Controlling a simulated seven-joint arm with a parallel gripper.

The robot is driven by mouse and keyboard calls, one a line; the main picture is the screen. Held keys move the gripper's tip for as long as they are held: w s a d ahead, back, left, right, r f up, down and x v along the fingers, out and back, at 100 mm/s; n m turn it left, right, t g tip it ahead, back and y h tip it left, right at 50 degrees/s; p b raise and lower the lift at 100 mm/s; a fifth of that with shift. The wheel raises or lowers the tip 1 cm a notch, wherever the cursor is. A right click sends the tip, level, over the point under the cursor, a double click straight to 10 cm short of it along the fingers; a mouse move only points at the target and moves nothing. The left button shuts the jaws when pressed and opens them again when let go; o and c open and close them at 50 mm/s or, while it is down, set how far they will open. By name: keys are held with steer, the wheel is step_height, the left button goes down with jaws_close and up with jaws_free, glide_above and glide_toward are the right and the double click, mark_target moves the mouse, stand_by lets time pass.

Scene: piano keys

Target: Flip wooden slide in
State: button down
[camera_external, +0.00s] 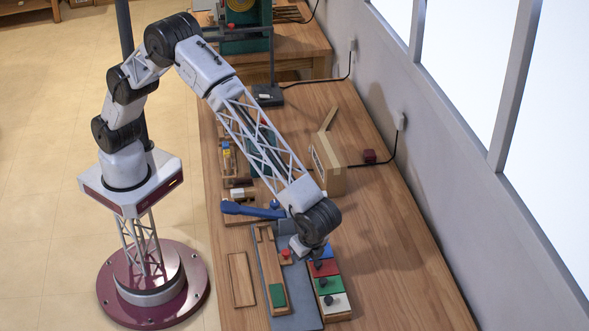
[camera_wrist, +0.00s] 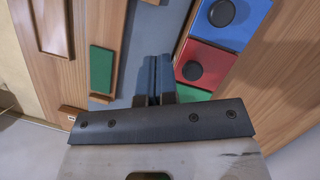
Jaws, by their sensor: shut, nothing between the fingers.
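A long wooden holder (camera_external: 266,262) lies on the bench to the left of my gripper, with a green block (camera_external: 277,295) in its near end.
A row of blue, red (camera_external: 325,268), green (camera_external: 327,285) and white (camera_external: 335,304) keys with black knobs stands right of the holder. A grey mat (camera_external: 301,305) lies between. A thin wooden board (camera_external: 241,279) lies left. A wooden box (camera_external: 327,165) stands farther back.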

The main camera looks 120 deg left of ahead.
mark_target(291, 258)
steer(key=x, duration=0.3)
steer(key=shift+r, duration=0.1)
steer(key=s, duration=0.2)
steer(key=shift+s+a+f, duration=0.3)
steer(key=shift+a+f, duration=0.1)
steer(key=shift+s+a+f, duration=0.1)
steer(key=shift+s+a, duration=0.1)
steer(key=shift+s, duration=0.4)
steer(key=shift+s+a, duration=0.95)
